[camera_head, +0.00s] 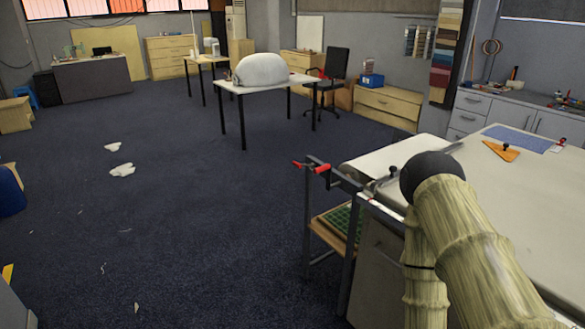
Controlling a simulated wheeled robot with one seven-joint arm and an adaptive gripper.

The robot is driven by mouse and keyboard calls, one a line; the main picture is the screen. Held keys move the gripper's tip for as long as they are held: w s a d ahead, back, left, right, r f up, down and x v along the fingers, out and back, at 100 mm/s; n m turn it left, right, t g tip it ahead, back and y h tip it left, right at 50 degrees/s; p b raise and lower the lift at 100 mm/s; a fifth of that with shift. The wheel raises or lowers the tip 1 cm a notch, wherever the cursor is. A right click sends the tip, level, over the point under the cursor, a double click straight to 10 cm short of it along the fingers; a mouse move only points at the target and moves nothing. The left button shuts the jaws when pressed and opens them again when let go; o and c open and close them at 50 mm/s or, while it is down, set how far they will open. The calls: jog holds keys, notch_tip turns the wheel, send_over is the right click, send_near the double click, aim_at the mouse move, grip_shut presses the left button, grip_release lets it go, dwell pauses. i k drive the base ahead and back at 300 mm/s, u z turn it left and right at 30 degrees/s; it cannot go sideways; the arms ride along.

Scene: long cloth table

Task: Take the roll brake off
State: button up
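A red lever-like part (322,168) sits at the near left end of the long cloth table (530,195), on the dark metal frame that sticks out there. A smaller red piece shows just left of it. This may be the roll brake, but it is too small to tell its state. Pale cloth or a pale roll (395,157) lies at that end of the table, beside a metal bar with small black knobs. My arm, pale and ribbed with a black rounded joint, covers part of the table's near side. My gripper is not visible.
An orange triangular tool (501,151) and a blue mat (516,138) lie on the table. A shelf with a green grid (343,222) is under its left end. The carpet to the left is mostly open, with white scraps (122,170). A white table (275,85) stands farther back.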

aim_at(305, 165)
jog(key=z, duration=0.05)
jog(key=i, duration=0.85)
jog(key=u, duration=0.6)
